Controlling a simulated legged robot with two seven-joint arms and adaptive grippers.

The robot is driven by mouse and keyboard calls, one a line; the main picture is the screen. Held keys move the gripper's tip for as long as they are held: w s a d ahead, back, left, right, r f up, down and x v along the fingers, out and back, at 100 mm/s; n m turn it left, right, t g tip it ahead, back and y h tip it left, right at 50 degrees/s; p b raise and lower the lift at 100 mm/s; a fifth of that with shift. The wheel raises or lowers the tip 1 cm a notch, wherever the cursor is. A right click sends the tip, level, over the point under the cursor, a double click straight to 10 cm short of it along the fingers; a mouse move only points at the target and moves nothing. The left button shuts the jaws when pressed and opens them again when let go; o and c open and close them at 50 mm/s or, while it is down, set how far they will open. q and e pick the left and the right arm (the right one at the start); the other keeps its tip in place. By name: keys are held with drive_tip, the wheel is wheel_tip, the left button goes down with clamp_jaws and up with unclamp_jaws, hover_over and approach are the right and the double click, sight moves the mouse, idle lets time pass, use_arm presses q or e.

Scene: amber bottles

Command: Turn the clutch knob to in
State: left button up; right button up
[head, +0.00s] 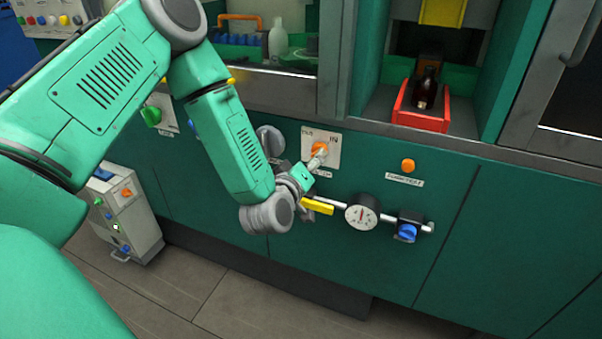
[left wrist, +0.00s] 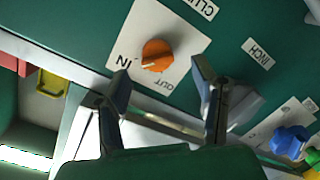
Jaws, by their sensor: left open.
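The orange clutch knob (head: 319,147) sits on a white plate (head: 333,140) with IN and OUT marks on the green cabinet front. My left gripper (head: 314,163) is right at it, partly hiding knob and plate. In the left wrist view, the knob (left wrist: 157,54) shows ahead of my open left gripper (left wrist: 159,72), roughly between its two fingertips, with a gap on both sides. A pale mark on the knob faces the lower left, between IN and OUT; its exact setting is hard to tell. My right gripper is not in view.
A yellow lever (head: 317,206), a gauge (head: 362,214) and a blue valve (head: 407,232) stick out below. An orange button (head: 408,165) is to the right. A red tray (head: 420,118) holding a dark bottle (head: 426,88) stands above. A green knob (head: 152,115) is left.

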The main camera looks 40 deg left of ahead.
use_arm(q)
drive_tip(key=f+v, duration=0.1)
drive_tip(key=v, duration=0.6)
drive_tip(key=shift+s+r, duration=0.3)
drive_tip(key=shift+r, duration=0.1)
